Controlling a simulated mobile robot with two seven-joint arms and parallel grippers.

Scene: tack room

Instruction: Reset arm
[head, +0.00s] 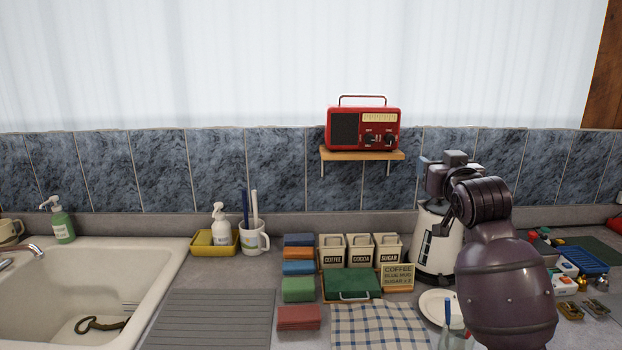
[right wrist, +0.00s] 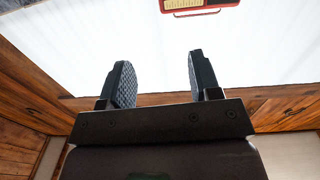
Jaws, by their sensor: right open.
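My right arm rises on the right of the head view, in front of a white appliance (head: 436,243), possibly a kettle. My right gripper (head: 447,170) is raised near the top of that appliance and partly hidden by my own wrist. In the right wrist view the right gripper (right wrist: 160,82) is open, with two dark textured fingers wide apart and nothing between them. My left gripper is not in view.
The red radio (head: 363,129) stands on a small wall shelf (head: 340,154), left of my gripper. A sink (head: 70,285) is at left.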

